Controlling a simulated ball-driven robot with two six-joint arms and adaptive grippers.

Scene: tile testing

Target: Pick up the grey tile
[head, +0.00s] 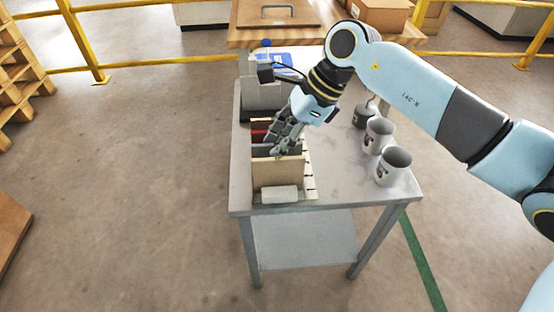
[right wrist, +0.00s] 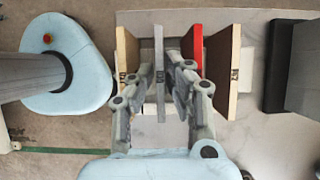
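The grey tile (right wrist: 159,55) stands on edge in a rack (head: 309,180), between a cream tile (right wrist: 126,50) and a red tile (right wrist: 195,42). In the head view the grey tile (head: 262,149) shows only in part behind the cream tile (head: 277,172). My right gripper (right wrist: 162,72) points down at the rack, its fingers apart, one on each side of the grey tile. A narrow gap seems to show between the fingers and the tile; contact is not clear. The right gripper (head: 280,148) also shows in the head view. My left gripper is not in view.
A brown tile (right wrist: 221,65) stands beyond the red one. Several grey mugs (head: 393,166) stand on the metal table (head: 340,186) right of the rack. A grey device (head: 262,95) stands behind the rack. A small pale block (head: 279,194) lies at its front.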

